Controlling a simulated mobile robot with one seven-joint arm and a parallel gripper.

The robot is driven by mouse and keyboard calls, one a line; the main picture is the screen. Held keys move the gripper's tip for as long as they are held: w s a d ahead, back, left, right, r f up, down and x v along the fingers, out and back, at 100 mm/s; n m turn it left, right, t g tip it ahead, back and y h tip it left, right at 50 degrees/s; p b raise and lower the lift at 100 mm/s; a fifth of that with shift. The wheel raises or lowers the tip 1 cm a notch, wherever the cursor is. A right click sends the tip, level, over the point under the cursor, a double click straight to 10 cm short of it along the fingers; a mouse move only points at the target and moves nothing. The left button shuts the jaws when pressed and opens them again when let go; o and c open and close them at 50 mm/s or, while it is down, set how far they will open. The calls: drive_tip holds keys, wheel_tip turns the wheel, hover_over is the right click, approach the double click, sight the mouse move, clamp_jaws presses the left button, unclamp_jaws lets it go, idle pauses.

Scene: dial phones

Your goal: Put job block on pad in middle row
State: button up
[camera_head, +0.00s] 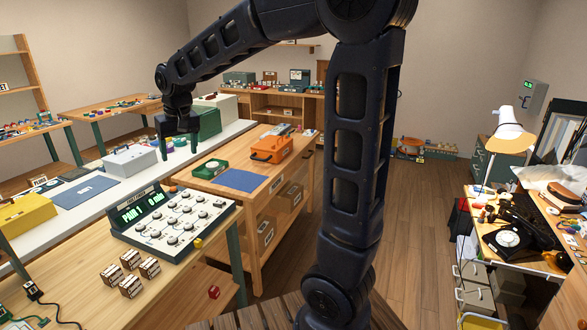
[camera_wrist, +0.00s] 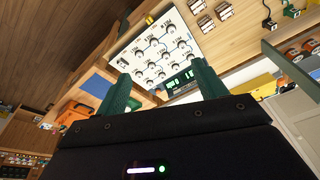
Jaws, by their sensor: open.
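Several small brown-and-white blocks (camera_head: 130,286) stand on the near wooden bench in the head view. They also show at the top of the wrist view (camera_wrist: 206,24). I cannot tell which one is the job block. Beside them is a white panel (camera_head: 178,226) with rows of dark knobs and a green-lit display (camera_head: 141,203); the panel also shows in the wrist view (camera_wrist: 155,48). I cannot make out which part is the middle-row pad. My gripper (camera_head: 180,134) hangs above the long grey-white bench, well away from the blocks. Its green fingers (camera_wrist: 163,88) are apart, with nothing held between them.
A wooden cart holds a blue mat (camera_head: 242,180), a green tray (camera_head: 211,170) and an orange case (camera_head: 272,149). The grey-white bench carries a grey box (camera_head: 130,160) and a yellow box (camera_head: 25,215). A desk with a black phone (camera_head: 505,238) stands right.

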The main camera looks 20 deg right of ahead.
drive_tip(key=s+d+r+m+t, duration=0.1)
drive_tip(key=s+d, duration=0.3)
drive_tip(key=d, duration=0.5)
drive_tip(key=s+d+r+m, duration=0.1)
drive_tip(key=s+d, duration=0.3)
drive_tip(key=d, duration=0.4)
drive_tip(key=s+d+f+m+t+h, duration=0.1)
drive_tip(key=s+d+f, duration=0.3)
drive_tip(key=s+d, duration=0.7)
drive_tip(key=shift+s+d+f+m, duration=0.2)
drive_tip(key=shift+s+d+m, duration=0.1)
drive_tip(key=shift+s+m, duration=0.25)
